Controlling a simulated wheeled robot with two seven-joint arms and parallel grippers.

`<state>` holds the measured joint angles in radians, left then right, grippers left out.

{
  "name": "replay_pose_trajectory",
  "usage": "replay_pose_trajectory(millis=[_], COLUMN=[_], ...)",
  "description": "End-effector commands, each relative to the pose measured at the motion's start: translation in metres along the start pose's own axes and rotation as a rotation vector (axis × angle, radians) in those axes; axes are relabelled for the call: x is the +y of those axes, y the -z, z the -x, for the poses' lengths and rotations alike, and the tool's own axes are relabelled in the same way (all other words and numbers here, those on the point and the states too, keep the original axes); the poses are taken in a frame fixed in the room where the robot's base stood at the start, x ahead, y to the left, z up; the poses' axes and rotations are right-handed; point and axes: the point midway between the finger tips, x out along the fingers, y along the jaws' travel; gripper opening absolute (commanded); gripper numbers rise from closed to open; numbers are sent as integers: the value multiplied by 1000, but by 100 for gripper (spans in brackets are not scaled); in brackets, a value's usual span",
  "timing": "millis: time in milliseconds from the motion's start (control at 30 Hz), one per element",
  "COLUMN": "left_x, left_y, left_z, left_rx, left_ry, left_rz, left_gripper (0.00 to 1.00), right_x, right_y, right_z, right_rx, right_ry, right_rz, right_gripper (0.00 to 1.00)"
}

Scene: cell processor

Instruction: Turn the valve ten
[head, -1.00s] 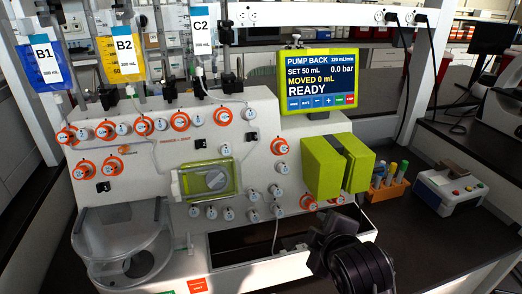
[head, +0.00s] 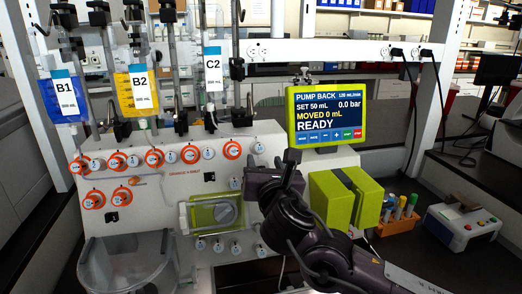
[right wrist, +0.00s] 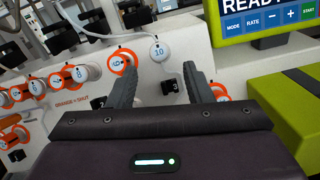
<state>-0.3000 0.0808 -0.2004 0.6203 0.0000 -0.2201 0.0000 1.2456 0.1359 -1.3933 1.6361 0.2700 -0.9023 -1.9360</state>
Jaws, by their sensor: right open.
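Valve ten is a white round knob marked 10 (right wrist: 158,50), at the right end of the top knob row in the right wrist view. It also shows in the head view as a white knob (head: 258,148), just above my right gripper (head: 265,166). In the right wrist view my right gripper's fingers (right wrist: 162,75) are spread apart and empty. The knob appears above and between the fingertips, apart from them. A black clip (right wrist: 170,85) shows between the fingers. My left gripper is not in view.
An orange-ringed knob (right wrist: 121,62) sits left of valve ten. Below are a green-framed window (head: 212,213) and green blocks (head: 330,198). The pump screen (head: 327,112) reads READY. Bags B1 (head: 62,100), B2 (head: 138,95) and C2 (head: 213,80) hang above with tubes.

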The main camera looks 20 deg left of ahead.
Motion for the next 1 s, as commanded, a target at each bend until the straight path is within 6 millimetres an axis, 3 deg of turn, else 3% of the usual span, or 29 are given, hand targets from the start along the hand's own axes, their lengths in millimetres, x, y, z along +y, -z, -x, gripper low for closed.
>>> replay_pose_trajectory(millis=[333,767,1000], left_x=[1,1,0], left_y=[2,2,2], left_z=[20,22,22], left_rx=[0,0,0], left_ry=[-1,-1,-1], left_rz=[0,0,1], left_gripper=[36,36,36], right_x=[1,0,0], right_y=[-2,0,0], right_z=[-47,-57,-57], right_rx=[1,1,1], right_ry=[1,-1,0], right_rz=[-3,-4,-4], right_gripper=[46,46,17])
